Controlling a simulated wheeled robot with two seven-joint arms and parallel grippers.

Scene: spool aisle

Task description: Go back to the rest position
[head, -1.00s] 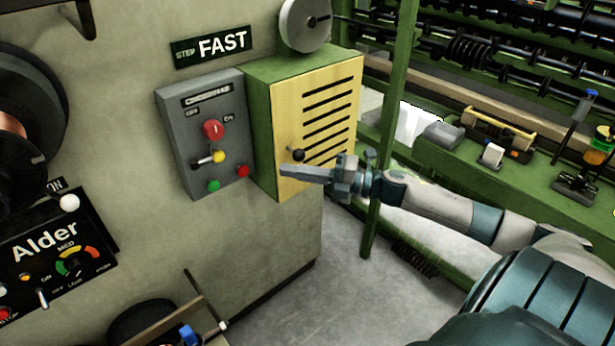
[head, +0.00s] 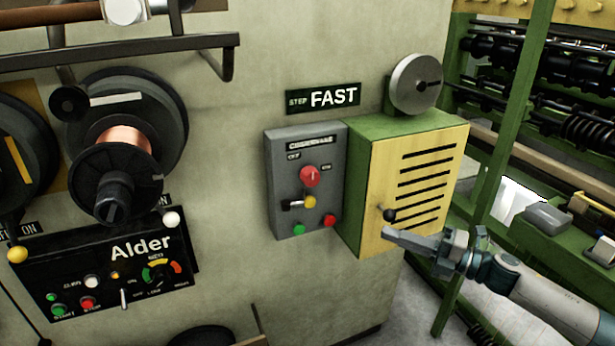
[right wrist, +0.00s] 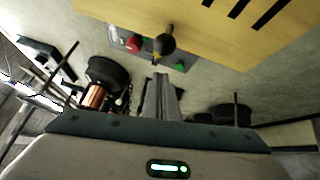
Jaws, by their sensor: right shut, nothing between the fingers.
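My right gripper (head: 388,236) is in the head view at the lower right, in front of the yellow slotted door of the green cabinet. Its fingers are shut with nothing between them and point left. The fingertips appear just below the door's black ball knob (head: 389,215); I cannot tell whether they touch the door. In the right wrist view the shut fingers (right wrist: 160,78) point toward the knob (right wrist: 168,43), with a visible gap. My left gripper is not in view.
The yellow door (head: 420,185) is closed. Left of it is a grey switch box (head: 280,165) with a red knob and buttons. Further left are the Alder panel (head: 75,268) and a copper wire spool (head: 125,140). A green post (head: 508,120) stands at the right.

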